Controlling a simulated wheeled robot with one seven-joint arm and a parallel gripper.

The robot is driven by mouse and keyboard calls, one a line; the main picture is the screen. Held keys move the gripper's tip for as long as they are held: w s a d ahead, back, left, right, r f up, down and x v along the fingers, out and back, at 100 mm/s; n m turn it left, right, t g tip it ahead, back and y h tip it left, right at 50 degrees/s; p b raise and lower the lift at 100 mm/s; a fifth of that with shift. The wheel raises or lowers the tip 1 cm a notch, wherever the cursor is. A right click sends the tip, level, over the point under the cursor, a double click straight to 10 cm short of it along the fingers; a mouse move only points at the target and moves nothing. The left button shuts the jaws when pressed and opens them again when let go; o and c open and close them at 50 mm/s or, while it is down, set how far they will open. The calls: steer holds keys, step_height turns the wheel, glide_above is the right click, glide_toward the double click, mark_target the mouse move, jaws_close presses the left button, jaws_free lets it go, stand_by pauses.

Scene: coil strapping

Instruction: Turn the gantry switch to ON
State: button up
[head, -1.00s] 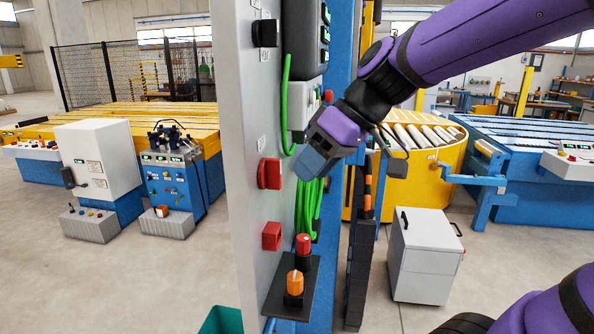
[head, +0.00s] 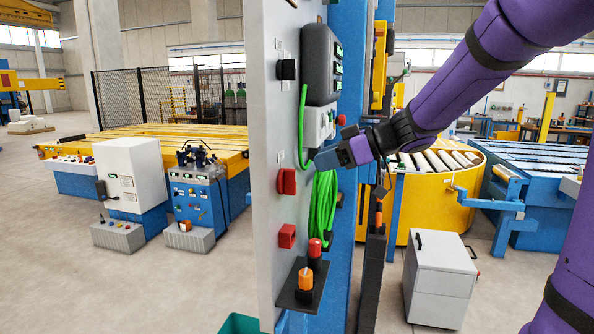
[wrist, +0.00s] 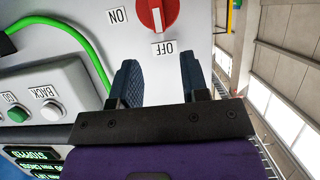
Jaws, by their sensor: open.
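The red rotary switch (head: 286,181) sits on the side face of the light grey cabinet (head: 268,262). In the wrist view the switch (wrist: 157,14) is at the top, cut by the frame edge; its white mark points at the OFF label (wrist: 163,48). The ON label (wrist: 117,15) is to its left. My gripper (head: 325,159) is in front of the cabinet, right of the switch and a little higher, apart from it. In the wrist view my gripper (wrist: 160,78) has two blue fingers spread, with nothing between them.
A green cable (head: 303,130) hangs close to my gripper. A button box (wrist: 45,108) with GO and BACK labels is at left in the wrist view.

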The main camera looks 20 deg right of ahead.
mark_target(295, 170)
steer(key=x, duration=0.7)
steer(key=shift+w+a+f, duration=0.2)
steer(key=shift+a, duration=0.05)
jaws_close()
